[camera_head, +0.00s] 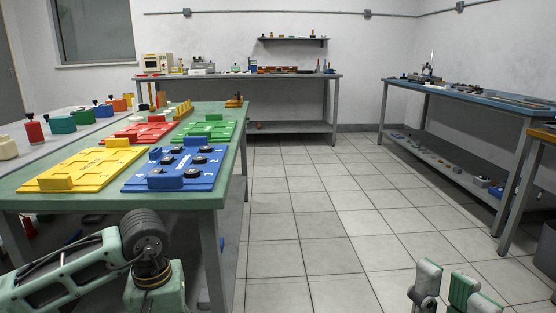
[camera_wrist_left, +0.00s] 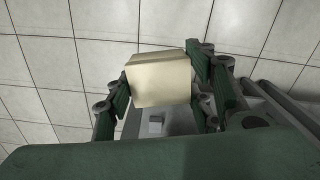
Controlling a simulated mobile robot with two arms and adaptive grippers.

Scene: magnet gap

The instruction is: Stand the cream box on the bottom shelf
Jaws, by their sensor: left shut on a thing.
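The cream box (camera_wrist_left: 158,82) is in the left wrist view, between the two dark green fingers of my left gripper (camera_wrist_left: 160,80). The gripper is shut on it, with floor tiles beyond. In the head view my left arm is low at the left, in front of the green table; its fingers and the box cannot be made out there. My right gripper (camera_head: 447,287) is at the bottom right, over the floor, cut by the frame edge; its opening is unclear. Lower shelves show under the blue bench (camera_head: 445,153) and the back bench (camera_head: 290,127); which one is meant is unclear.
The green table (camera_head: 222,127) carries yellow, red, green and blue boards (camera_head: 205,179). A pale table with coloured knobbed blocks is at far left. The lower shelf of the blue bench holds several small items. The tiled floor (camera_head: 305,215) in the middle is clear.

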